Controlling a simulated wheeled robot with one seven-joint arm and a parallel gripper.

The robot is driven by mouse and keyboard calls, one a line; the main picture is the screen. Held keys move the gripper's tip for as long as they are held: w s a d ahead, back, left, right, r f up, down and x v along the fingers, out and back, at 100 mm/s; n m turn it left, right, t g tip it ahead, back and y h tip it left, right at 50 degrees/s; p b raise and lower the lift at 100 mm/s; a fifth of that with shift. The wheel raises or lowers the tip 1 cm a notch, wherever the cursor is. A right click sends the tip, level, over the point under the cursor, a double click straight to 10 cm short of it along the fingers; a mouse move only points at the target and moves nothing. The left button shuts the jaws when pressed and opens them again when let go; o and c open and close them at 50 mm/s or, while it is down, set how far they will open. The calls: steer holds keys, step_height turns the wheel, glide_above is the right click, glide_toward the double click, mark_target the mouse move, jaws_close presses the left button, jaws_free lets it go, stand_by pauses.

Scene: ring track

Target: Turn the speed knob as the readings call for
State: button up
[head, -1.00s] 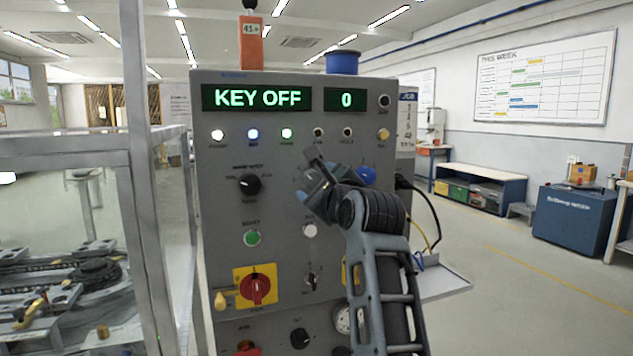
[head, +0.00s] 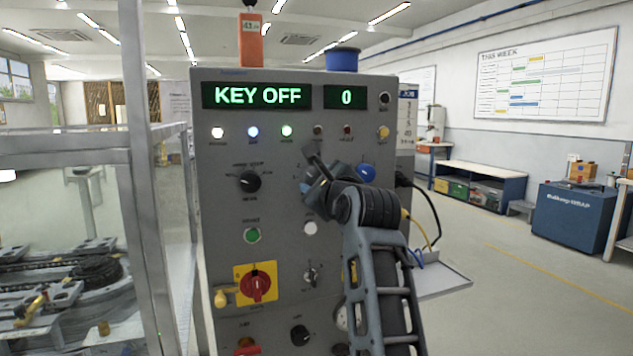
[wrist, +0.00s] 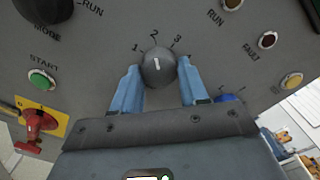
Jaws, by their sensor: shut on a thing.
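The speed knob (wrist: 158,66) is round and dark with a white mark, below the numbers 1, 2 and 3 in the wrist view. The mark points up, roughly at 2. My gripper (wrist: 158,73) has its blue fingers on both sides of the knob and is shut on it. In the head view my gripper (head: 308,172) is at the grey panel (head: 215,200) and hides the knob. The main display (head: 257,95) reads KEY OFF in green. The smaller display (head: 345,97) reads 0.
White, blue and green lamps (head: 287,131) glow on the panel. A mode knob (head: 249,182), green start button (head: 252,236), red switch (head: 256,287) and key switch (head: 311,276) are close by. A blue knob (head: 366,173) is right of my gripper. A framed enclosure (head: 145,200) stands left.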

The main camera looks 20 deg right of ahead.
steer(key=shift+n, duration=0.4)
steer(key=n+p, duration=0.1)
steer(key=n, duration=0.3)
steer(key=shift+n+p, duration=0.5)
steer(key=shift+n, duration=1.6)
steer(key=o, duration=1.1)
steer(key=shift+c, duration=0.2)
steer(key=shift+s, duration=0.1)
steer(key=s+b, duration=0.1)
steer(key=s, duration=0.6)
steer(key=shift+s, duration=0.3)
